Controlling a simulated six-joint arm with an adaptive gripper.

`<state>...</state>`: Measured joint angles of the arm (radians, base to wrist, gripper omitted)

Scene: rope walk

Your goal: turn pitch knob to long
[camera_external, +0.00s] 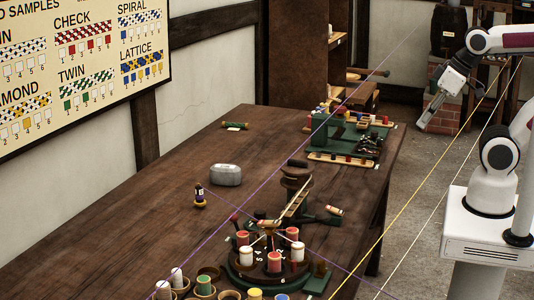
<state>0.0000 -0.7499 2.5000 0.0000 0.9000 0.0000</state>
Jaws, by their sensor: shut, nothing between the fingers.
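My gripper (425,122) hangs at the upper right, beyond the right edge of the table, pointing down and to the left. It is shut and empty, and touches nothing. A green device (347,133) with small dark parts stands at the far right end of the table, left of my gripper. A second device with a dark round base (242,272) and a green edge stands at the near end. The pitch knob cannot be told apart at this size, and no "long" marking can be read.
Coloured spools stand on the round base, with several in cups at the near edge. A grey metal box (226,174) and a small dark bobbin (199,197) stand mid-table (150,215). Stretched purple, yellow and white cords cross the view. The table's left part is clear.

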